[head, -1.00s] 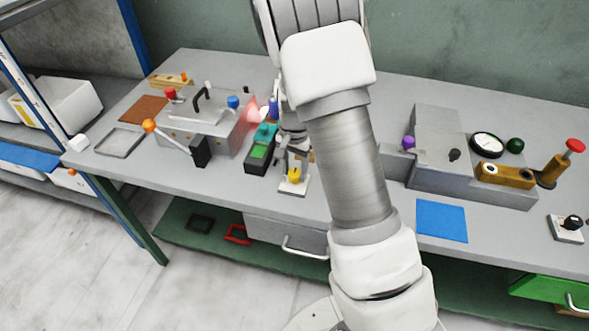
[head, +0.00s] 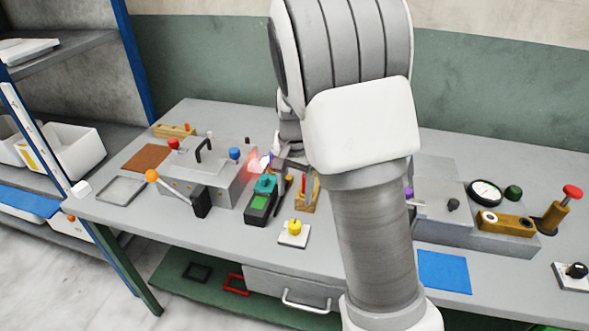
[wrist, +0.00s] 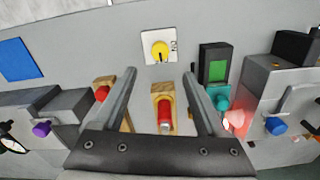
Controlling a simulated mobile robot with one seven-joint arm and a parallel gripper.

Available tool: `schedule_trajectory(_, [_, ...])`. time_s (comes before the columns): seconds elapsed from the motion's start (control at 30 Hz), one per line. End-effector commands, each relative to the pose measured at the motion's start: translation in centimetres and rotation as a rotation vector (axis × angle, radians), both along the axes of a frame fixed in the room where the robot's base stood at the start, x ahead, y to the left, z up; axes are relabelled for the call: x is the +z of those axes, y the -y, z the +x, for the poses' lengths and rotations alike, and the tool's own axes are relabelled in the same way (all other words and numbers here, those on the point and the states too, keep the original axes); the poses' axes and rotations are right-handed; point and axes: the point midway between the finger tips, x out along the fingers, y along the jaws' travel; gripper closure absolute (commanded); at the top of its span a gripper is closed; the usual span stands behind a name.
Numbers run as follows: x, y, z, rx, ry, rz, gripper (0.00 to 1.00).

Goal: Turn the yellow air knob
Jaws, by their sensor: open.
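The yellow air knob (head: 294,226) sits on a small white square plate near the front of the grey bench, left of my arm. In the wrist view the knob (wrist: 160,50) is at the top centre, with a dark pointer mark on its face. My gripper (wrist: 158,85) is open there, its two grey fingers spread, with nothing held between them. The knob shows beyond the fingertips and apart from them. In the head view my gripper (head: 285,165) is partly hidden by my arm, behind the knob.
A wooden holder with a red-handled item (wrist: 164,115) shows between the fingers. A teal and black device with a green screen (head: 260,203) stands left of the knob. A grey press (head: 195,175) with an orange-tipped lever is farther left. A blue mat (head: 444,271) lies right.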

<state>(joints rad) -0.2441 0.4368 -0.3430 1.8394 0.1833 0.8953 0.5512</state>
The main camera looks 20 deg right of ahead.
Motion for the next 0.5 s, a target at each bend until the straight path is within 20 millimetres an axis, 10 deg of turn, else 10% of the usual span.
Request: schedule_trajectory(0.5, [6.2, 0.0, 0.0, 0.0, 0.0, 0.0, 0.26])
